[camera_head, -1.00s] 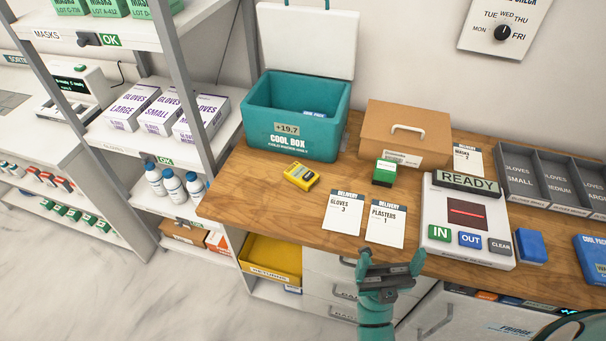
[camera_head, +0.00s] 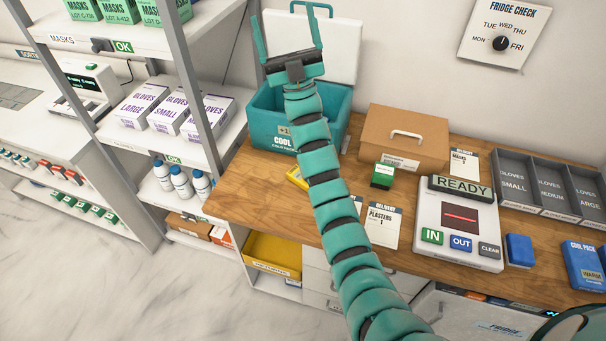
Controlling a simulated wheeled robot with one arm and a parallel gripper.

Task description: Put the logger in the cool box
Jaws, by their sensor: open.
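The logger appears to be the small yellow device, mostly hidden behind my arm; a yellow edge of the logger (camera_head: 297,178) shows on the wooden counter in front of the cool box. The teal cool box (camera_head: 262,125) stands open on the counter, with its white lid (camera_head: 344,50) raised against the wall. My gripper (camera_head: 289,35) is open and empty, fingers pointing up in the picture, in front of the lid and above the box's opening. My arm covers part of the box's front and label.
A brown carton (camera_head: 405,135) with a handle stands right of the cool box. A small green-and-white block (camera_head: 383,175), delivery cards and the READY scanner (camera_head: 458,225) are on the counter (camera_head: 240,190). A shelf post (camera_head: 192,80) stands close left.

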